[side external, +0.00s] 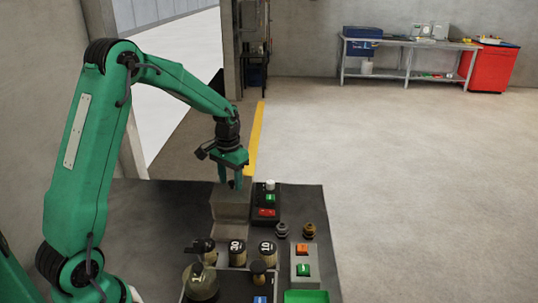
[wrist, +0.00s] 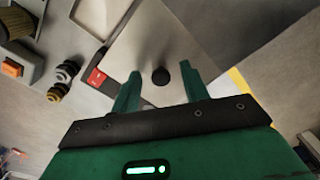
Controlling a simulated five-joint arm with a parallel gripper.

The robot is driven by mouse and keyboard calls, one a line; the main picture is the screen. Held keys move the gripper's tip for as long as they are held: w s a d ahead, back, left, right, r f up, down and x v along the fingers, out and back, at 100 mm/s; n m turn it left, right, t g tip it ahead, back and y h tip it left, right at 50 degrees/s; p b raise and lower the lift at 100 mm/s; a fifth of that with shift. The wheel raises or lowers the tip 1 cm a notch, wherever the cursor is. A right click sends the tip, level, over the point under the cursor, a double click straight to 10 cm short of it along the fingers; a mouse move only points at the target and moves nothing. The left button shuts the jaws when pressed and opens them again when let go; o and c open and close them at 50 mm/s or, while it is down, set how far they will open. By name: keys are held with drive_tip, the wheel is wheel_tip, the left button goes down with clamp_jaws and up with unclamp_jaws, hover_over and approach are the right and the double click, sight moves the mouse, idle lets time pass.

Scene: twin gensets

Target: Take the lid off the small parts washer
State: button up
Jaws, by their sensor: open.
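The small parts washer (side external: 231,211) is a grey box standing on the dark bench in the side view. Its flat grey lid (wrist: 150,38) fills the upper middle of the wrist view, with a round black knob (wrist: 160,76) on it. My gripper (side external: 230,184) points down just over the lid. Its jaws are open, and in the wrist view the two green fingers (wrist: 160,70) stand on either side of the knob with a gap at each side. The inside of the washer is hidden by the lid.
Right of the washer is a black box (side external: 267,213) with red and green buttons. Dark and brass fittings (side external: 309,230) and a grey switch box (side external: 303,257) stand nearer. Labelled jars (side external: 237,254) and a green tray (side external: 306,296) are in front. Bare bench lies left of the washer.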

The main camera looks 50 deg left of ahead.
sight(233, 190)
clamp_jaws()
drive_tip(key=shift+r, duration=0.2)
drive_tip(key=shift+r, duration=0.65)
drive_tip(key=r, duration=0.1)
drive_tip(key=d+r, duration=0.1)
drive_tip(key=r, duration=0.1)
drive_tip(key=shift+s, duration=0.1)
drive_tip(key=s+d+r, duration=0.2)
drive_tip(key=d+r, duration=0.4)
drive_tip(key=d, duration=0.4)
drive_tip(key=shift+s+d+r, duration=0.2)
